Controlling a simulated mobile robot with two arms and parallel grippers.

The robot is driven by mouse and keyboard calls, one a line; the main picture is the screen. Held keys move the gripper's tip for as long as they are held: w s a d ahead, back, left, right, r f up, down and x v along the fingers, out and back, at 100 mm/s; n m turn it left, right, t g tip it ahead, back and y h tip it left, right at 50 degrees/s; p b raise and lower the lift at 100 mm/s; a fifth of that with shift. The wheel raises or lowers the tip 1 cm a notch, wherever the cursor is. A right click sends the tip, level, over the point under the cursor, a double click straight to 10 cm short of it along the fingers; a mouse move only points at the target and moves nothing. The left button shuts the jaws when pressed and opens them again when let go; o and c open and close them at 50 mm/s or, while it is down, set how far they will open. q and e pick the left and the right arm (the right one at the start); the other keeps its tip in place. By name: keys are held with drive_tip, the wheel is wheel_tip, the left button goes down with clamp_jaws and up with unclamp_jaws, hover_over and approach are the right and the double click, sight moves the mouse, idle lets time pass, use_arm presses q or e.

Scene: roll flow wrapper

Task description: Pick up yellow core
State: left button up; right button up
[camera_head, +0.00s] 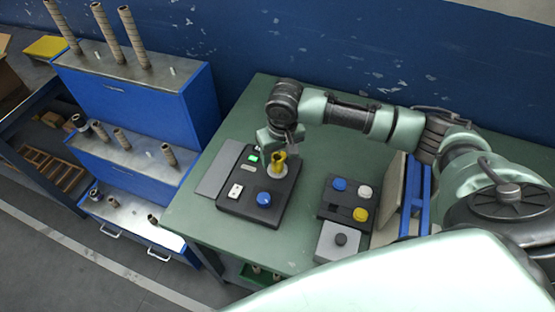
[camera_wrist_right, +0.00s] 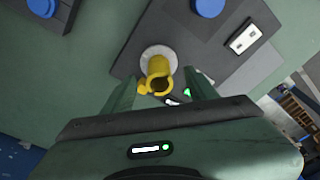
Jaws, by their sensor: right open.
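The yellow core (camera_head: 280,162) is a short hollow yellow cylinder. It stands upright on a pale round disc on the dark control panel (camera_head: 247,205) on the green table. In the right wrist view the yellow core (camera_wrist_right: 158,76) shows its open end, with a small yellow piece beside it. My right gripper (camera_head: 277,146) is over the core, open, its fingers apart. In the right wrist view the fingers of my right gripper (camera_wrist_right: 160,88) lie to either side of the core's near end; I cannot tell whether they touch it. My left gripper is not in view.
The panel carries a blue button (camera_head: 264,199) and a white switch (camera_head: 235,191). A second button box (camera_head: 346,200) sits to the right, near a blue frame (camera_head: 413,200). Stepped blue cabinets (camera_head: 130,115) with upright rolls stand left. The table's front left is clear.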

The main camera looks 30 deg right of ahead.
drive_tip(key=f, duration=0.2)
drive_tip(key=shift+w+d+f, duration=0.1)
drive_tip(key=shift+w+f, duration=0.2)
drive_tip(key=shift+f, duration=0.1)
clamp_jaws()
drive_tip(key=shift+r, duration=0.15)
